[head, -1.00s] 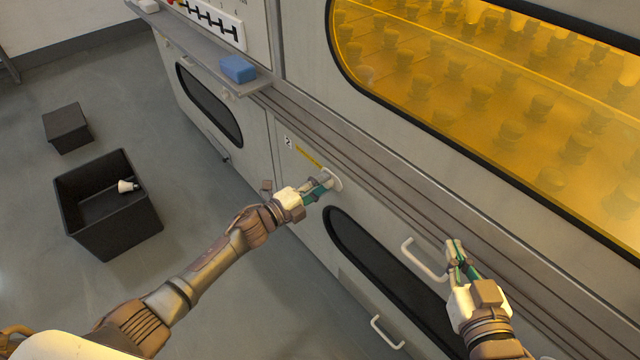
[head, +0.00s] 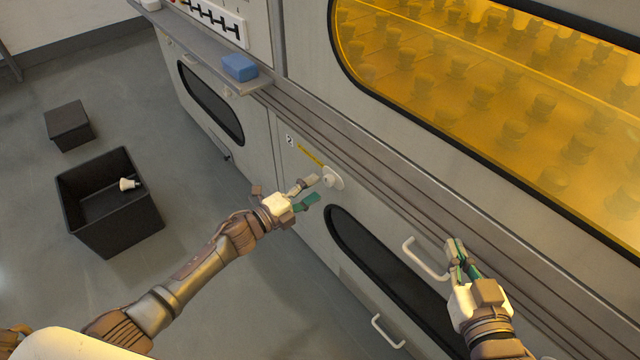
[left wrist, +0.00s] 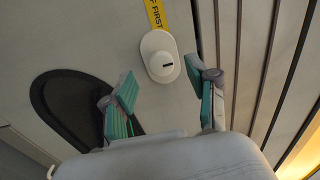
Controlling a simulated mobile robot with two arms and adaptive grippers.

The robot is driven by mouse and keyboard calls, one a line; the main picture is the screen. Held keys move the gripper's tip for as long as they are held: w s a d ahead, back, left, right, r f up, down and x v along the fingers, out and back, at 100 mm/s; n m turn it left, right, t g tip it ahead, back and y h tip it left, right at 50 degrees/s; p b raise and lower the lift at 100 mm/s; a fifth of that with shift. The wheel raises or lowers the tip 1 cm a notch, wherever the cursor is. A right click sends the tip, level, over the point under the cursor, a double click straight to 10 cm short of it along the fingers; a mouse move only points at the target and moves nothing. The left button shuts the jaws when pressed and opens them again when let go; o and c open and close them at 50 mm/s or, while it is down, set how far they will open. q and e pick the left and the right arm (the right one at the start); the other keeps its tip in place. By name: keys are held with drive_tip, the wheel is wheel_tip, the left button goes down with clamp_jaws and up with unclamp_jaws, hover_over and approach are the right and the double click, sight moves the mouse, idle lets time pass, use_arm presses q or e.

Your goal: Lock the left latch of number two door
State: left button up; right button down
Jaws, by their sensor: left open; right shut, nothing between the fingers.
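The number two door (head: 296,166) has a "2" label and a yellow strip at its upper left. Its left latch (head: 333,178) is a white round knob on an oval plate, just below the strip. In the left wrist view the latch (left wrist: 160,57) shows a short dark mark on its knob, ahead of my fingers. My left gripper (head: 313,190) is open, its two fingers apart, just short of the latch and not around it. It also shows in the left wrist view (left wrist: 163,100). My right gripper (head: 456,255) is shut and empty beside the white door handle (head: 424,260).
A dark oval window (head: 385,262) and a lower handle (head: 387,331) are on the door. A blue block (head: 239,67) sits on the ledge at the upper left. A black bin (head: 110,215) holding a white bulb (head: 129,184) and a smaller dark box (head: 68,124) stand on the floor.

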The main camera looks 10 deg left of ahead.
use_arm(q)
drive_tip(key=v, duration=0.8)
drive_tip(key=shift+s+a, duration=0.25)
